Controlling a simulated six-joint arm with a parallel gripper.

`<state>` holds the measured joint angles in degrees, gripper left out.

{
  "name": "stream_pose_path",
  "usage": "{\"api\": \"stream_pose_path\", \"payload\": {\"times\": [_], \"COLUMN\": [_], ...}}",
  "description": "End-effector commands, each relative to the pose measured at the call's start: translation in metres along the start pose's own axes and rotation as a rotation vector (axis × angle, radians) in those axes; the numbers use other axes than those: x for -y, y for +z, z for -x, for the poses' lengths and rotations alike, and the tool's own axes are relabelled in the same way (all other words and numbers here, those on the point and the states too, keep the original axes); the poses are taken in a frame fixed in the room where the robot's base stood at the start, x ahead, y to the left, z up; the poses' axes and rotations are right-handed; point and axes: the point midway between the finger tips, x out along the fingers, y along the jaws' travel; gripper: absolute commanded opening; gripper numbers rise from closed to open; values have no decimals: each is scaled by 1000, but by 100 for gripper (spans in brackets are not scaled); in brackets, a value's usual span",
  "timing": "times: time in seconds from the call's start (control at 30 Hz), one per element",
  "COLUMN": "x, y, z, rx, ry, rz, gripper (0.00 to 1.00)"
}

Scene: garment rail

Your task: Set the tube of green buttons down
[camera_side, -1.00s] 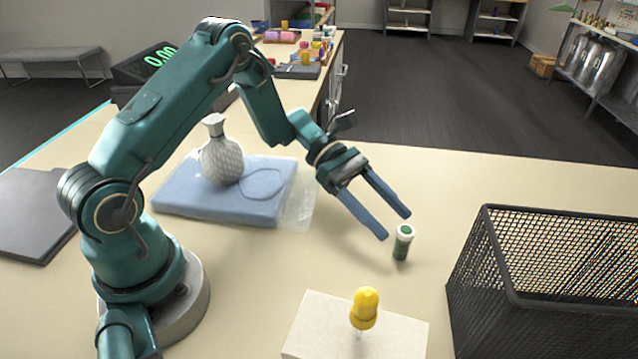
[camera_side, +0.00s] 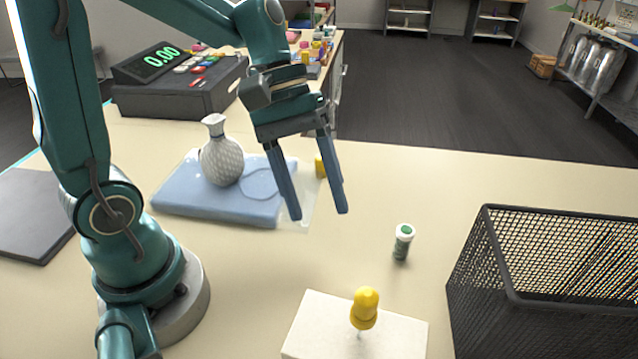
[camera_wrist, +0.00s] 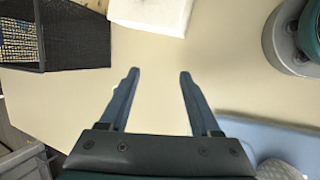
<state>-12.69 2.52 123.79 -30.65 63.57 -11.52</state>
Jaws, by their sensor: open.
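The tube of green buttons (camera_side: 402,242) stands upright on the bare tabletop, left of the black mesh basket. It has a white cap with a green top. My gripper (camera_side: 319,214) is open and empty, in the air to the left of the tube and clear of it. In the wrist view the two fingers of my gripper (camera_wrist: 158,72) are spread with only tabletop between them. I cannot make out the tube in the wrist view.
A black mesh basket (camera_side: 570,305) stands at the right. A white block (camera_side: 315,325) with a yellow pin (camera_side: 364,308) is in front. A patterned vase (camera_side: 222,160) sits on a folded blue garment (camera_side: 185,200). A yellow object (camera_side: 320,167) is behind my gripper. The table's right rear is clear.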

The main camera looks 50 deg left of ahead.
Motion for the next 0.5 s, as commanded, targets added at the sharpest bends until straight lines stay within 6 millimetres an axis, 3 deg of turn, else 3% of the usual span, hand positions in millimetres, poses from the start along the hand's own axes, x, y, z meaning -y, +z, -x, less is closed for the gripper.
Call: {"api": "stream_pose_path", "payload": {"times": [0.2,0.5], "x": [30,58], "y": [23,28], "z": [20,40], "rx": [-281,-577], "ry": [-132,-265], "rz": [-384,-743], "gripper": [64,64]}}
